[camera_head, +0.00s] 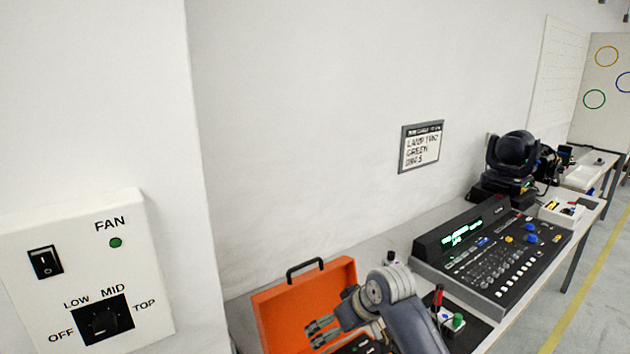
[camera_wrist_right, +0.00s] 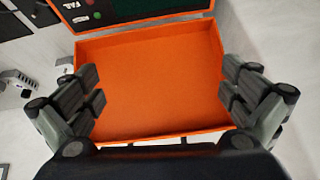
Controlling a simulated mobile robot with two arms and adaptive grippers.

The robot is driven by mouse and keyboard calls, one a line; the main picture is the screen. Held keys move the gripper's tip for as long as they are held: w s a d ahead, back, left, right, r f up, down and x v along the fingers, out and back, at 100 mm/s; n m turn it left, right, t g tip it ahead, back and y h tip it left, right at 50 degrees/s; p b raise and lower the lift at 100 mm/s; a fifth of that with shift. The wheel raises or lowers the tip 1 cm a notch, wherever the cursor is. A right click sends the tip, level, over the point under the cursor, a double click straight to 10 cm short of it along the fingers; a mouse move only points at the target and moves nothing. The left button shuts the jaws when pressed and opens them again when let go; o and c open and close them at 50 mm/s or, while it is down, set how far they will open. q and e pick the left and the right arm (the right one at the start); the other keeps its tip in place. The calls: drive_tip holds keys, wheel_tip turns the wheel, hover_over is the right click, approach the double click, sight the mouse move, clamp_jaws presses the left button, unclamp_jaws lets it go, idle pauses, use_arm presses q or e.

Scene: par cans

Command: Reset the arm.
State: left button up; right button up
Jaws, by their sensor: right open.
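My right arm comes in from the bottom of the head view, and its gripper (camera_head: 322,332) is in front of the raised orange lid of a case (camera_head: 305,300). In the right wrist view my right gripper (camera_wrist_right: 162,95) is open, its two fingers wide apart with nothing between them. The orange case part (camera_wrist_right: 150,85) lies beyond the fingers. A dark panel (camera_wrist_right: 140,10) with small round parts shows at its upper edge. I cannot tell whether a finger touches the case. My left gripper is not in view.
A white fan box (camera_head: 85,270) with switch, green light and knob is at the left. On the long table stand a lighting console (camera_head: 490,250), a small box with red and green controls (camera_head: 448,318) and a black moving-head lamp (camera_head: 515,155). A framed sign (camera_head: 421,146) hangs on the wall.

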drive_tip(key=s+d+f+m+h, duration=0.1)
drive_tip(key=s+d+f, duration=0.3)
drive_tip(key=s+f, duration=0.45)
drive_tip(key=s+d+f+m+h, duration=0.1)
drive_tip(key=s+d+f, duration=0.3)
drive_tip(key=s, duration=0.8)
drive_tip(key=s+d+m+g+h, duration=0.1)
drive_tip(key=s+d, duration=0.3)
drive_tip(key=s, duration=0.5)
drive_tip(key=s+d+m+h, duration=0.1)
drive_tip(key=s+d, duration=0.2)
drive_tip(key=s, duration=0.5)
wheel_tip(320, 180, down, 29)
drive_tip(key=s+g+b, duration=0.2)
drive_tip(key=b, duration=0.1)
drive_tip(key=s+d+f+g+b, duration=0.1)
drive_tip(key=s+d+f+b, duration=0.1)
drive_tip(key=s+f, duration=1.4)
wheel_tip(320, 180, down, 3)
drive_tip(key=shift+s+d+f, duration=0.2)
drive_tip(key=shift+s+d, duration=0.2)
drive_tip(key=shift+d, duration=0.3)
drive_tip(key=shift+c, duration=0.2)
